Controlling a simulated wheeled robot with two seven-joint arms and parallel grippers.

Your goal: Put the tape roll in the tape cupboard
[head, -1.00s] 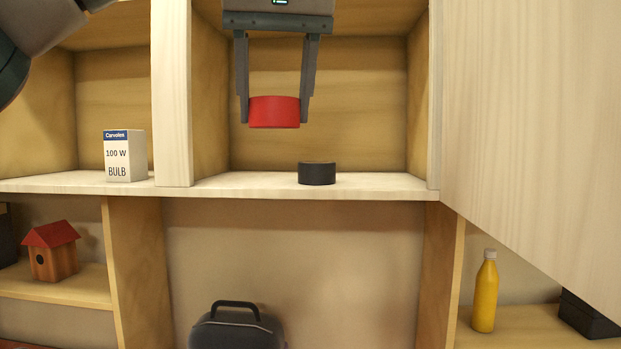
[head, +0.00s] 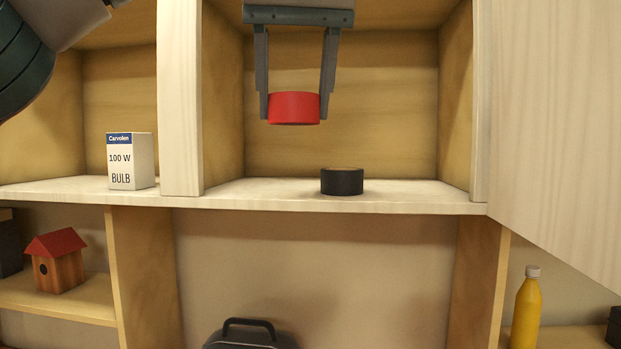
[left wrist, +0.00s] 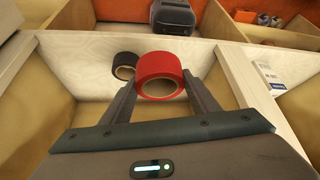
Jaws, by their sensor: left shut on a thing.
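A red tape roll (head: 294,108) is held between the fingers of my left gripper (head: 294,112), which is shut on it. It also shows in the left wrist view (left wrist: 160,76). The roll hangs above the shelf board of an open cupboard compartment (head: 260,193), clear of the board. A black tape roll (head: 342,181) lies flat on that board, to the right of the red roll and below it; the left wrist view shows it too (left wrist: 123,66). My right gripper is not in view.
An open wooden door (head: 560,120) stands at the right of the compartment. A white upright (head: 180,100) divides it from the left compartment with a bulb box (head: 130,161). Below are a birdhouse (head: 56,262), a yellow bottle (head: 526,310) and a dark case (head: 250,336).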

